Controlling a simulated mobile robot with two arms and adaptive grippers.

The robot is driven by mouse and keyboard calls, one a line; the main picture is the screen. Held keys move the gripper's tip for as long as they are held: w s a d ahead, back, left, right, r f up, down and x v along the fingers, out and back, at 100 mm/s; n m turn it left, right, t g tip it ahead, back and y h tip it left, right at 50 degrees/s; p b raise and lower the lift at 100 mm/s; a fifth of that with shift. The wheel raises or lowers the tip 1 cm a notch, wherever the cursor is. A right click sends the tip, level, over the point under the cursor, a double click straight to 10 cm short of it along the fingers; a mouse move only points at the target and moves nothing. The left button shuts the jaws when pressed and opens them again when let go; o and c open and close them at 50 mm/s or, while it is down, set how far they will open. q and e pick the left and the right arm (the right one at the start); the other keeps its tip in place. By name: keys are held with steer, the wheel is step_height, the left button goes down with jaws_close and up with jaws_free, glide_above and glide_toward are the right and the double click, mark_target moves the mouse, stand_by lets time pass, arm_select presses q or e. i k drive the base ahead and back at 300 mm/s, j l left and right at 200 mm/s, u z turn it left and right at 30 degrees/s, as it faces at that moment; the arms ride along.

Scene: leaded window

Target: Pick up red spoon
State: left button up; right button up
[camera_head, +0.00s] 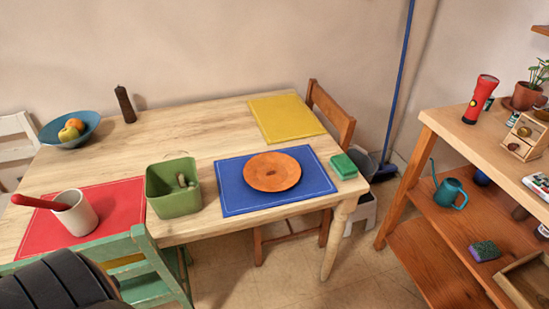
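The red spoon (40,202) leans in a white cup (76,212) at the left of the table. Its red handle sticks out over the cup's rim to the left; its other end is hidden inside the cup. The cup stands on the red placemat (113,205). A dark ribbed part of my own body covers the lower left corner, in front of the green chair. No fingers of either gripper show in the head view.
The green chair (146,262) stands at the table's front left, close to the cup. A green bin (174,190) with items inside stands right of the cup. A brown plate (272,171) lies on a blue placemat (232,198). A wooden shelf (424,254) stands at right.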

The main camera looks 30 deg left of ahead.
mark_target(18, 199)
steer(key=u, duration=2.45)
